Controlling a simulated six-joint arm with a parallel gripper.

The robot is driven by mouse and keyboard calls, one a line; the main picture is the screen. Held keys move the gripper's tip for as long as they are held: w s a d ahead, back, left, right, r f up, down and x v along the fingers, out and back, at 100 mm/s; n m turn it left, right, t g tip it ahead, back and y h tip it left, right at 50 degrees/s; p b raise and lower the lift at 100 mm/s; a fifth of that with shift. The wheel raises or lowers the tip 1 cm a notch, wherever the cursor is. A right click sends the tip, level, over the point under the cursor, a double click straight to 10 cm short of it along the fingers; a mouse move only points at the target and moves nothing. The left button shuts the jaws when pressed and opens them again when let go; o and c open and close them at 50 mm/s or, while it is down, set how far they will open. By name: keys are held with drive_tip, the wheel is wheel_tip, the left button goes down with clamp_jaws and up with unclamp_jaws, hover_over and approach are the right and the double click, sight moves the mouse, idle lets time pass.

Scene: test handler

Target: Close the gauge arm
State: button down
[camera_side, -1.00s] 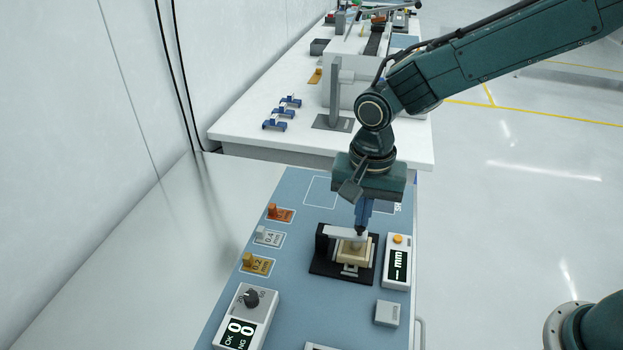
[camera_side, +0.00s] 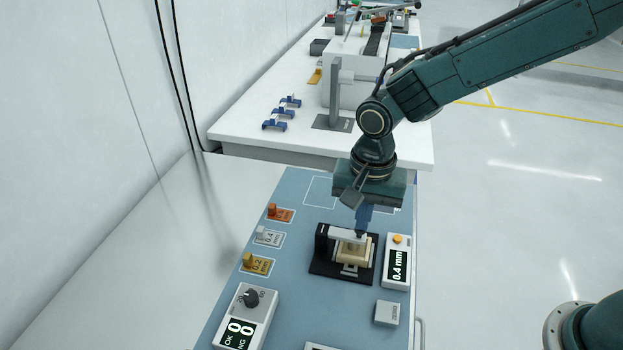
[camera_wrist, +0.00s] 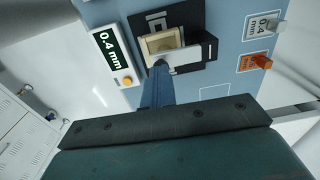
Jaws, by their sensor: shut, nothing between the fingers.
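The gauge arm (camera_side: 343,233) is a pale flat bar on a black stand, lying level and low across the top of a cream block (camera_side: 352,252). In the wrist view the gauge arm (camera_wrist: 183,56) also spans the cream block (camera_wrist: 163,42). My gripper (camera_side: 361,236) is shut and empty, pointing down at the free end of the gauge arm; its fingertips (camera_wrist: 159,64) appear to touch that end or sit just above it. The fingers hide part of the end. The readout box (camera_side: 397,262) shows 0.4 mm.
Orange, grey and yellow tabbed pieces (camera_side: 279,213) sit in outlined spots left of the gauge. A box with a dial (camera_side: 246,312) is at front left, and a small grey block (camera_side: 387,313) at front right. Blue mat (camera_side: 310,320) is bare between them.

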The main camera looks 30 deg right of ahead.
drive_tip(key=shift+s+d+f, duration=0.15)
drive_tip(key=shift+f, duration=0.05)
wheel_tip(320, 180, up, 14)
drive_tip(key=shift+s+d+r, duration=0.2)
drive_tip(key=shift+s+d, duration=0.1)
drive_tip(key=shift+s, duration=0.15)
idle(1.1)
drive_tip(key=s+d+r+n+t, duration=0.2)
drive_tip(key=s+d+r+n, duration=0.25)
drive_tip(key=s+d, duration=0.4)
drive_tip(key=s+d+f+n+t, duration=0.1)
drive_tip(key=s+d+n+t, duration=0.2)
drive_tip(key=s+d, duration=0.5)
drive_tip(key=shift+s+d+f+n, duration=0.4)
drive_tip(key=shift+s+n, duration=0.35)
drive_tip(key=shift+s, duration=0.4)
